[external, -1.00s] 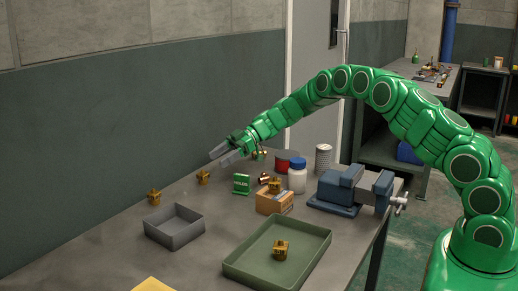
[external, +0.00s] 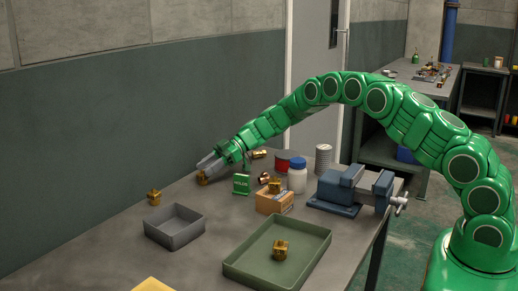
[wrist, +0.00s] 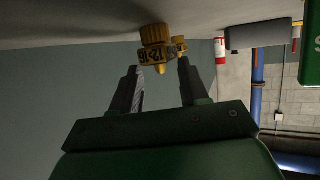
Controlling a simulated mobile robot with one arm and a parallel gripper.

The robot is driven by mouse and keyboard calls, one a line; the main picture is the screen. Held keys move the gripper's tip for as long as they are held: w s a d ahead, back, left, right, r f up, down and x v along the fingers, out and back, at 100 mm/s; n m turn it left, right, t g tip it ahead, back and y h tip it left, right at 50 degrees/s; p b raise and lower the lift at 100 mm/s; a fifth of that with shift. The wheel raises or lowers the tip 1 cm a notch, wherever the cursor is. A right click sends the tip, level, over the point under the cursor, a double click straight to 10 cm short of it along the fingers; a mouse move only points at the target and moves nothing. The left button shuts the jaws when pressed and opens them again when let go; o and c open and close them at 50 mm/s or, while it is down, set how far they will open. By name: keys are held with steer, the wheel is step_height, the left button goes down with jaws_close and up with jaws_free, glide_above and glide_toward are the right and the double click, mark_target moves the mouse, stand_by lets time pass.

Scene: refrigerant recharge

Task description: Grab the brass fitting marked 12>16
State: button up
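A brass fitting with a dark band reading 12>16 (wrist: 154,50) stands on the bench in the wrist view, which looks upside down. My gripper (wrist: 158,66) is open, with one finger on each side of the fitting's near part in that picture. I cannot tell whether either finger touches it. In the external view my gripper (external: 208,165) is low over the far side of the bench, and the fitting (external: 202,180) shows just below its fingertips. A second brass fitting (wrist: 180,44) stands behind it in the wrist view, close to the right finger.
Other brass fittings stand on the bench (external: 154,197), lie near the red can (external: 259,154) and sit in the green tray (external: 280,251). A small green box (external: 241,184) is right of my gripper. A grey tray (external: 160,233), cardboard box (external: 273,203) and blue vise (external: 342,187) are nearer.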

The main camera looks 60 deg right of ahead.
steer(key=c, duration=0.7)
